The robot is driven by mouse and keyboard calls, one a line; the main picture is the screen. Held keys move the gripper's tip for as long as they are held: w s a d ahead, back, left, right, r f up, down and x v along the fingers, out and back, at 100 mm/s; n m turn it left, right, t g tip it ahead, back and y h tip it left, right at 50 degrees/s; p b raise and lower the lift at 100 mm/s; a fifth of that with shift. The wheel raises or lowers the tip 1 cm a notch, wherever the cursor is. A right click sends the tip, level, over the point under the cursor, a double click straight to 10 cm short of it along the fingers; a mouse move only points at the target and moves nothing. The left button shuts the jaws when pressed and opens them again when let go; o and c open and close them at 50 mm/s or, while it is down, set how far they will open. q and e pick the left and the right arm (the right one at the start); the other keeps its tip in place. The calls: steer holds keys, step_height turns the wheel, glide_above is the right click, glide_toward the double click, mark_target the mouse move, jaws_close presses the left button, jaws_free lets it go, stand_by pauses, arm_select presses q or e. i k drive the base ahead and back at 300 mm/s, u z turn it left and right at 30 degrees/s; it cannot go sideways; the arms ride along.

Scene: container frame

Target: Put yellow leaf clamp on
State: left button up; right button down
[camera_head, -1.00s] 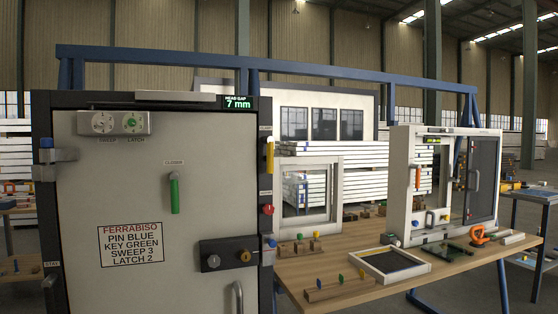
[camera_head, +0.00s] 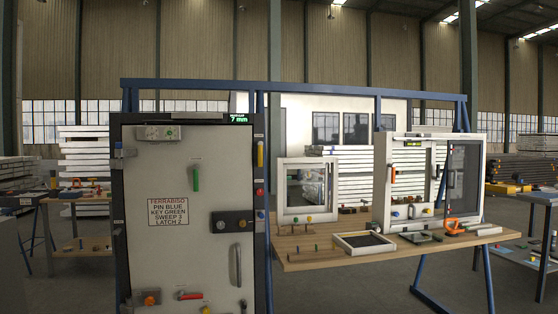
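A grey door leaf (camera_head: 180,250) stands upright in a dark frame at the left, with a label panel (camera_head: 171,213) on it. A small yellow piece (camera_head: 260,153) sits upright on the right jamb of that frame; I cannot tell whether it is the yellow leaf clamp. An orange clamp-shaped piece (camera_head: 454,226) lies on the wooden table at the right. Neither of my grippers is in view.
The wooden table (camera_head: 310,256) holds a small window frame (camera_head: 307,190), a larger white window unit (camera_head: 381,185) and a flat tray-like frame (camera_head: 364,251). A blue rail (camera_head: 300,88) runs above. Bare floor shows in front of the table.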

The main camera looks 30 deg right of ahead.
mark_target(260, 144)
steer(key=z, duration=0.35)
steer(key=i, duration=0.45)
steer(key=z, duration=0.7)
steer(key=i, duration=0.95)
steer(key=u, duration=0.65)
steer(key=i, duration=0.5)
steer(key=u, duration=0.4)
